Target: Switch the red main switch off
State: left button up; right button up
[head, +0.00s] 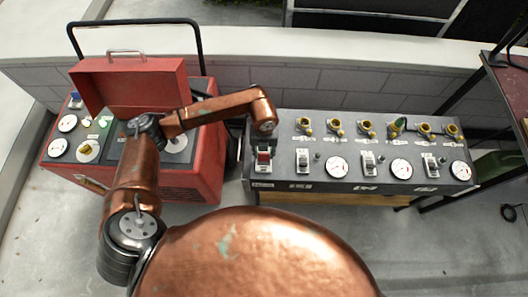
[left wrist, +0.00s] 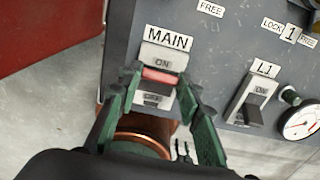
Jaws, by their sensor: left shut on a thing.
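The red main switch (left wrist: 160,76) is on the grey panel under the MAIN label (left wrist: 168,38). Its red bar shows between the ON plate (left wrist: 162,62) above and the OFF plate (left wrist: 152,98) below. The angle makes its exact tilt hard to tell. My left gripper (left wrist: 159,84) has one green finger on each side of the red bar and is shut on it. In the head view the red main switch (head: 264,153) is at the panel's left end, just below the end of my left arm; the fingers are hard to make out. My right gripper is not in view.
The L1 switch (left wrist: 254,101) and a gauge (left wrist: 302,122) lie to the right. The panel (head: 290,184) carries several yellow valves and gauges. A red generator box (head: 207,165) with a raised lid stands left, under my left arm. A dark shelf frame stands at the right.

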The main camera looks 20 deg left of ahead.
aim_at(264, 160)
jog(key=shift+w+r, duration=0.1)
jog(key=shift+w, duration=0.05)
